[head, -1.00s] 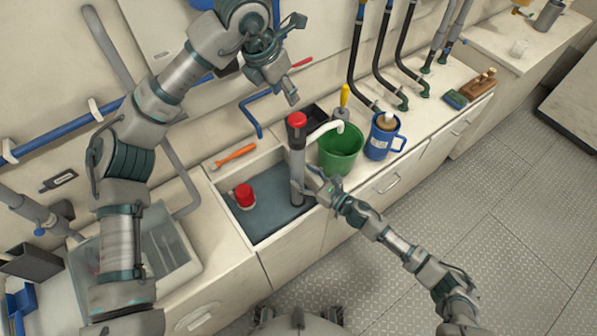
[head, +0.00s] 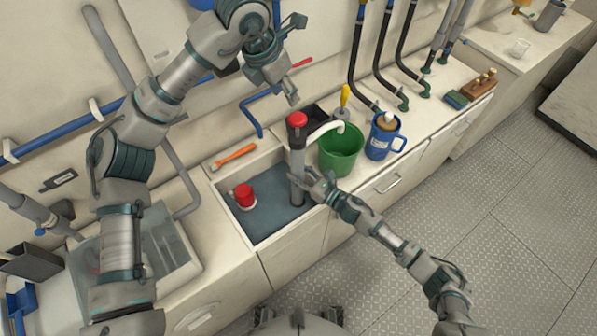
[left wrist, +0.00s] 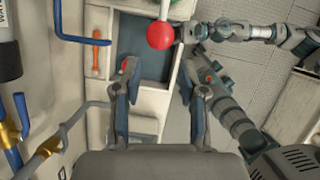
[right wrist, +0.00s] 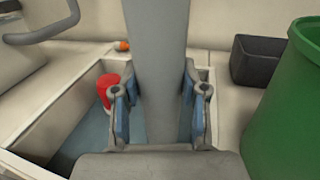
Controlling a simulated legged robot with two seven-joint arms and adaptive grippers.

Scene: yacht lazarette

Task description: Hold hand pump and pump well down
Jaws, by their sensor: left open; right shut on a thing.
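The hand pump (head: 298,160) is a grey upright tube with a red ball knob (head: 297,119) on top and a white spout (head: 325,129) reaching over the green bucket. It stands in the pump well (head: 270,222), a recess with a blue-grey bottom. My right gripper (head: 312,184) is shut around the tube below the spout; the right wrist view shows the tube (right wrist: 160,50) between its fingers. In the left wrist view the knob (left wrist: 160,35) lies beyond the open fingertips.
A red-capped device (head: 244,195) sits in the well, left of the pump. The green bucket (head: 341,152) and a blue jug (head: 381,140) stand to the right. An orange-handled tool (head: 233,157) lies behind the well. Black hoses (head: 382,60) rise from the counter further right.

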